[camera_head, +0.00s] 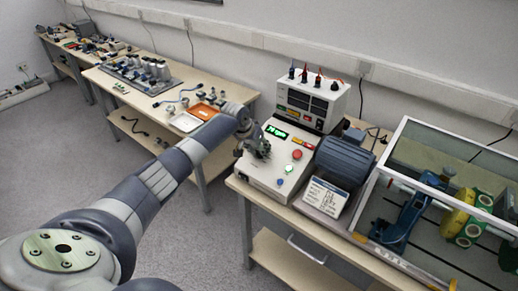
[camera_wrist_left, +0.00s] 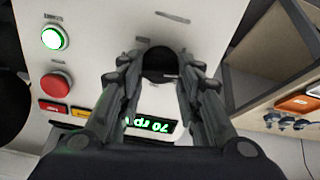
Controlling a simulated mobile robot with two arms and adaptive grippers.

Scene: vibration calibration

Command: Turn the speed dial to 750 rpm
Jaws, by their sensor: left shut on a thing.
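The control box (camera_head: 262,180) has a white sloped panel on the near bench. My left gripper (camera_head: 260,150) reaches its left part from the left. In the left wrist view, my left gripper's fingers (camera_wrist_left: 160,75) are shut on the round black speed dial (camera_wrist_left: 160,60), one on each side. The fingers hide the dial's sides, and I cannot read its marking. The green digital display (camera_head: 276,131) is lit. My right gripper is not in view.
Beside the dial are a red button (camera_wrist_left: 55,85), a green-lit round button (camera_wrist_left: 54,38) and small coloured switches. A motor (camera_head: 345,160) and a glazed enclosure (camera_head: 400,135) stand to the right. A second bench (camera_head: 140,100) stands behind left.

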